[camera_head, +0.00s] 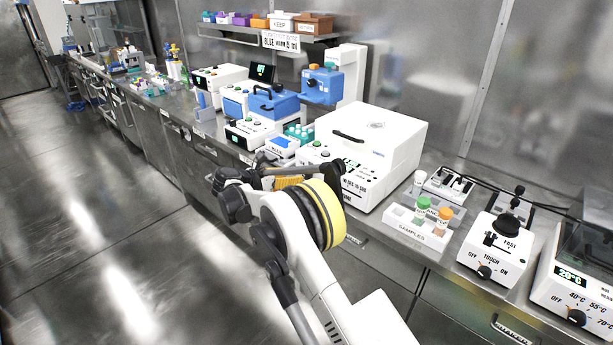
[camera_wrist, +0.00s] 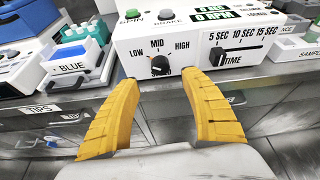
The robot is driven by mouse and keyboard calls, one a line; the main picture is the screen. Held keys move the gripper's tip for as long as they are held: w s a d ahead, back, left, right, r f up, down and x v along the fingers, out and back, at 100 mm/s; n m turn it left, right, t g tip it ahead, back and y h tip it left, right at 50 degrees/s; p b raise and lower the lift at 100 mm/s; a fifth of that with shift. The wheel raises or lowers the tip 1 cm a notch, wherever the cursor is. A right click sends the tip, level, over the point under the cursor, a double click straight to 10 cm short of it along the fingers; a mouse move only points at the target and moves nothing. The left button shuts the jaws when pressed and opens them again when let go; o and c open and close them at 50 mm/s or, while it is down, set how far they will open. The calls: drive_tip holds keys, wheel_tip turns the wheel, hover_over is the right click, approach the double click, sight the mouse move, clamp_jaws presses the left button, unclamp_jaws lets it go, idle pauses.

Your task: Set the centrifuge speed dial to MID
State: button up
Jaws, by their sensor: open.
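The centrifuge is a white box (camera_head: 385,135) with a black lid handle, on the bench right of centre. Its front panel (camera_wrist: 185,35) fills the top of the wrist view. The speed dial (camera_wrist: 160,66) is a small black knob under the labels LOW, MID and HIGH; I cannot tell clearly where its pointer stands. My gripper (camera_wrist: 160,78) is open and empty, its two yellow fingers on either side of and just in front of the dial, apparently apart from it. In the head view my gripper (camera_head: 289,182) is at the centrifuge's front, partly hidden by my arm.
A TIME slider (camera_wrist: 217,57) is right of the dial. SPIN (camera_wrist: 134,14) and BRAKE (camera_wrist: 172,17) buttons sit above. A SAMPLES rack (camera_head: 417,228) with capped tubes is on the right. The aisle floor (camera_head: 110,230) is clear.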

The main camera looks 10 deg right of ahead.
sight(305, 175)
drive_tip(key=b+x, duration=0.2)
drive_tip(key=x, duration=0.6)
drive_tip(key=shift+f+b, duration=0.1)
drive_tip(key=shift+b, duration=0.3)
drive_tip(key=shift+w+d+f, duration=0.1)
drive_tip(key=shift+w+d, duration=0.15)
drive_tip(key=shift+d, duration=0.1)
clamp_jaws()
